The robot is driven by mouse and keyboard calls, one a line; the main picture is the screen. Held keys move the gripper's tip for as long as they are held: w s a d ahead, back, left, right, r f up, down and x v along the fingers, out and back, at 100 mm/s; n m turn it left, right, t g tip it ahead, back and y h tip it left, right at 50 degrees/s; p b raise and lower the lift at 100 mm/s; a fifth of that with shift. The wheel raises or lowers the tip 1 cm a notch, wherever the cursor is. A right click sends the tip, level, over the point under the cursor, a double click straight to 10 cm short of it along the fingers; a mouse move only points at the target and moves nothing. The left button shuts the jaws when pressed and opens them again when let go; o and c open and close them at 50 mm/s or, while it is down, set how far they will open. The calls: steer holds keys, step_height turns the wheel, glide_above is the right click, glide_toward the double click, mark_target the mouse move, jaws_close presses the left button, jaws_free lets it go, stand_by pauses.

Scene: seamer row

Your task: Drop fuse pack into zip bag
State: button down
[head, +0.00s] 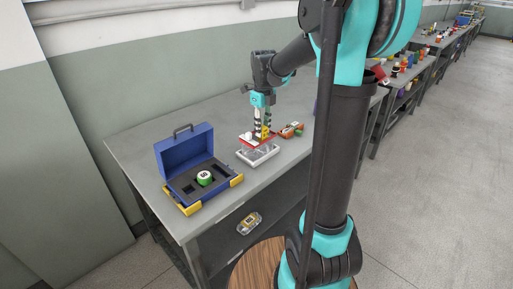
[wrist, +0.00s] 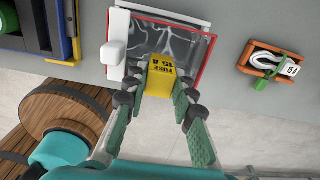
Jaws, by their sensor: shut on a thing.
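My gripper (head: 263,132) is shut on the yellow fuse pack (wrist: 160,78), which is marked "FUSE 15 A" in the wrist view. The zip bag (wrist: 150,40) is clear, with a red edge and a white tab, and lies on the bench near its front edge. It also shows in the head view (head: 258,154), under my gripper. In the wrist view the fuse pack overlaps the near part of the bag. I cannot tell whether it touches the bag or how far the bag's mouth is open.
A blue open case (head: 184,152) with yellow corners and a green-and-white round item (head: 204,178) stands to the left. An orange tray (wrist: 258,56) with a white loop and green part sits right of the bag. A yellowish item (head: 249,222) lies on the lower shelf.

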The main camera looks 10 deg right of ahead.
steer(key=shift+f, duration=0.2)
steer(key=c, duration=1.2)
jaws_free()
steer(key=shift+r, duration=0.1)
step_height(320, 180, up, 12)
steer(key=shift+f, duration=0.1)
